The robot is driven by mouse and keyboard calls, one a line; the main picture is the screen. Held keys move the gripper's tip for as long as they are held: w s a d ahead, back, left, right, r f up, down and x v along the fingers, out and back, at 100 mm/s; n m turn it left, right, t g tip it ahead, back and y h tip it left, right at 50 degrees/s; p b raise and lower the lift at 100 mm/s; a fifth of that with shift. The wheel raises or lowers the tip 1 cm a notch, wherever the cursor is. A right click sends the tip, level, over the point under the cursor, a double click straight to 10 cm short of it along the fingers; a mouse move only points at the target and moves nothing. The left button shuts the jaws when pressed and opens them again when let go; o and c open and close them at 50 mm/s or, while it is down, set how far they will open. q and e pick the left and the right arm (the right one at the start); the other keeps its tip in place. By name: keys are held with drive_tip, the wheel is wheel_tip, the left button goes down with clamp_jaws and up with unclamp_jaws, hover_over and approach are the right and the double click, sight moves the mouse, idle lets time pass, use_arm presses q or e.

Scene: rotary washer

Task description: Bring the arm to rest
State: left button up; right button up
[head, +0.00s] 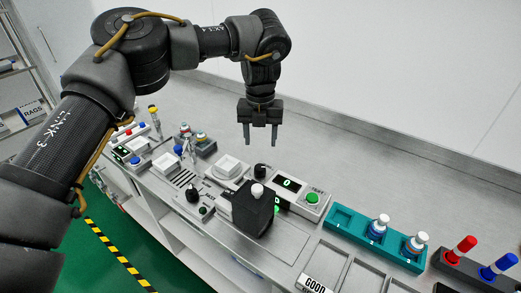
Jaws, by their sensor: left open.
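My left arm comes in from the left and bends over the bench. Its left gripper (260,136) points down with two fingers apart, open and empty. It hangs above the bench, behind the washer station in the picture and apart from everything on it. The station has a black block with a white knob (257,191) on top and a grey unit with a green display and green button (303,197). My right gripper is not in view.
A teal rack (346,220) with several numbered places holds two white-capped bottles. Trays with a GOOD label (315,284) lie in front. The bench back (330,155) is clear.

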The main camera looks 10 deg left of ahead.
use_arm(q)
drive_tip(key=shift+r, duration=0.35)
